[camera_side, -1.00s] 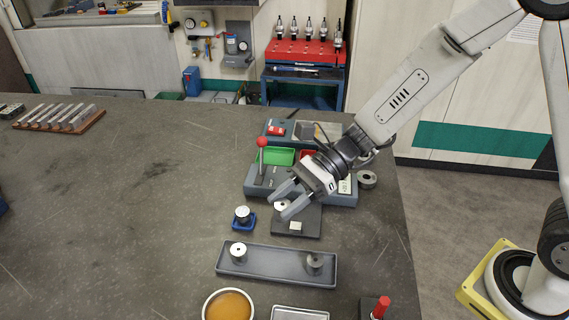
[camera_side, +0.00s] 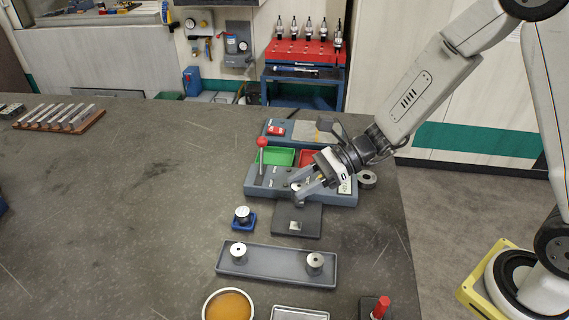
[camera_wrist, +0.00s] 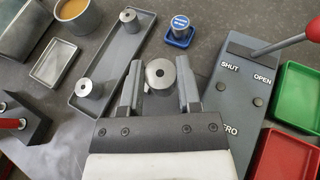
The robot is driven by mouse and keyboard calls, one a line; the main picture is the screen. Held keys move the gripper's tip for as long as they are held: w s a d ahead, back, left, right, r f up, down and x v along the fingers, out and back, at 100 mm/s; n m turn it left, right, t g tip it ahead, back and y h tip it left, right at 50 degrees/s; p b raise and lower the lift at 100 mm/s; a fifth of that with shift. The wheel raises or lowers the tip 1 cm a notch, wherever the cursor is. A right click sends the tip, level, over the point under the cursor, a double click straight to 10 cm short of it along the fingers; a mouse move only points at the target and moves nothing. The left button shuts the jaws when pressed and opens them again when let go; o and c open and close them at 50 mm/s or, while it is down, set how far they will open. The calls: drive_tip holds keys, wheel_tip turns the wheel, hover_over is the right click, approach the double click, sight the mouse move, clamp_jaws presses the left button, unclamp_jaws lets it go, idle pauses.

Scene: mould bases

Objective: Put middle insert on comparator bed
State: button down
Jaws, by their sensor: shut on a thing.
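The middle insert, a pale metal cylinder with a hole in its top, is between my fingers in the wrist view (camera_wrist: 160,73). My gripper (camera_side: 298,192) is shut on it, near the front edge of the grey comparator (camera_side: 262,184). The comparator also shows in the wrist view (camera_wrist: 229,105), with SHUT and OPEN marks and a red-knobbed lever (camera_side: 262,143). In front of it lies a dark plate (camera_side: 312,216) with a small light square (camera_side: 295,226); I cannot tell for sure that this is the bed. Whether the insert touches anything below is unclear.
A grey tray (camera_side: 275,264) holds an insert at its left (camera_side: 238,251) and one at its right (camera_side: 314,262). A capped cylinder stands in a blue holder (camera_side: 243,224). Green (camera_side: 275,156) and red (camera_side: 308,157) bins stand behind the comparator. The table's left is largely clear.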

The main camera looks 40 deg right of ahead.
sight(303, 215)
drive_tip(key=shift+f, duration=2.6)
drive_tip(key=shift+f, duration=0.1)
drive_tip(key=shift+c, duration=1.1)
unclamp_jaws()
drive_tip(key=shift+s+f, duration=0.1)
drive_tip(key=shift+d, duration=0.15)
drive_tip(key=shift+v, duration=3.85)
